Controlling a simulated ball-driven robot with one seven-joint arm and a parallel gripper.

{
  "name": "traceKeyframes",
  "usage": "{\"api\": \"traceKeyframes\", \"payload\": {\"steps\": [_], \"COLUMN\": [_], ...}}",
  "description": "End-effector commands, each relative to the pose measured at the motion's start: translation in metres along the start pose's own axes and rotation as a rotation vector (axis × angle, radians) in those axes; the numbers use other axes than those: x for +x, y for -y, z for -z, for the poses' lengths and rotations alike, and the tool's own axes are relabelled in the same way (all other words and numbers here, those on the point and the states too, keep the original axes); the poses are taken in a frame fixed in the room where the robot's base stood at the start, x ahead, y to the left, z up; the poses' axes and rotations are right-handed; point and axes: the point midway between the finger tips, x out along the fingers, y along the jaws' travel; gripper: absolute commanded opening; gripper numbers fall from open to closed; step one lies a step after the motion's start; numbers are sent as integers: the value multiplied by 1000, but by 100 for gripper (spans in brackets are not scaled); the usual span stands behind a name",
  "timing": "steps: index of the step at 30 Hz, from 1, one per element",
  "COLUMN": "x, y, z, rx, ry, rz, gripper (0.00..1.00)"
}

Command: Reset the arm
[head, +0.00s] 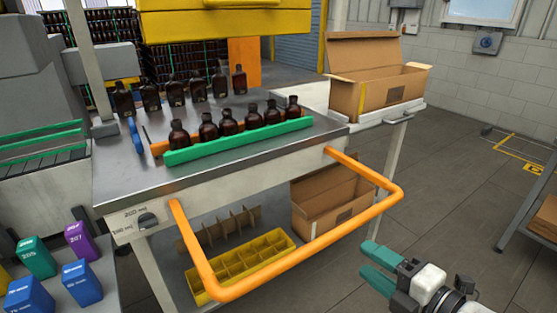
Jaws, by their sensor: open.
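My gripper (374,269) is at the lower right of the head view, with teal fingers pointing left. Its jaws are open and nothing shows between them. It hangs over the floor, to the right of the orange bar (290,288) and apart from the table. A front row of amber bottles (228,124) stands upright on the metal table behind a green rail (238,143). A back row of amber bottles (197,88) stands farther in on the same table.
The orange bar juts out from the metal table (120,170). An open cardboard box (385,97) stands on a side shelf. A yellow divided crate (240,268) and another cardboard box (325,207) sit below. Colored boxes (82,282) stand lower left.

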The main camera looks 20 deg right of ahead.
Motion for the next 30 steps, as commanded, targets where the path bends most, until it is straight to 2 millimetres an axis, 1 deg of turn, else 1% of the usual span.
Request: {"api": "traceKeyframes", "payload": {"steps": [2,5,8,9,11,12,14,18,20,21,24,27,30], "x": [0,0,-3,-6,-11,-16,-25,-52,-66,-76,-103,-128,-148], "y": [2,16,42,56,78,92,113,157,174,185,208,226,236], "z": [1,3,8,10,15,18,21,31,34,37,43,47,50], "rx": [16,97,260,343,473,560,687,968,1079,1150,1310,1429,1509], "ry": [-1,0,18,35,70,101,160,345,446,519,720,918,1078], "rz": [11,68,179,236,323,380,464,636,698,734,802,832,834], "gripper": [49,49,49,49,49,49,49,49,49,49,49,49,49]}}
